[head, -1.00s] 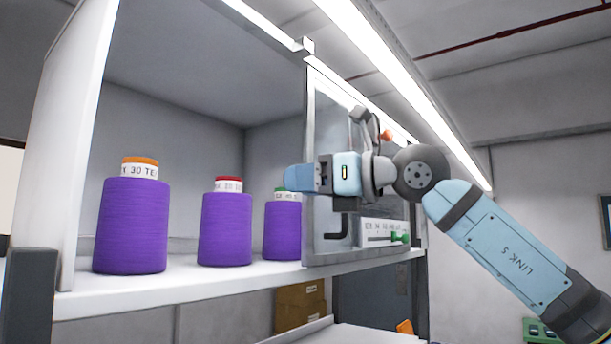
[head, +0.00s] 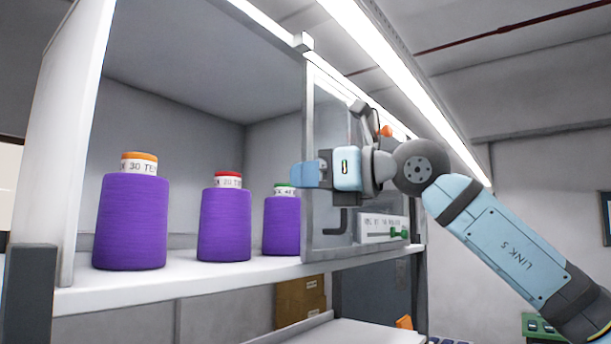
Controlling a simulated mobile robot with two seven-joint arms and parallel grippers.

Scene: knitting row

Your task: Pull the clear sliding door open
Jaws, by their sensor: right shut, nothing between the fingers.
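The clear sliding door (head: 329,120) has a grey frame and stands at the right part of the white cabinet. The left part of the cabinet is open. A dark bent handle (head: 337,222) shows on the door's lower part. My right gripper (head: 300,175) is shut and empty, in front of the door's left frame edge and above the handle, pointing left. I cannot tell whether it touches the door. It hides part of the frame. My left gripper is not in view.
Three purple thread cones stand on the shelf (head: 180,283): one with an orange top (head: 131,220), one with a red top (head: 225,222), one with a green top (head: 282,224) near the door edge. A labelled box (head: 382,226) shows behind the door. A cardboard box (head: 300,302) sits below.

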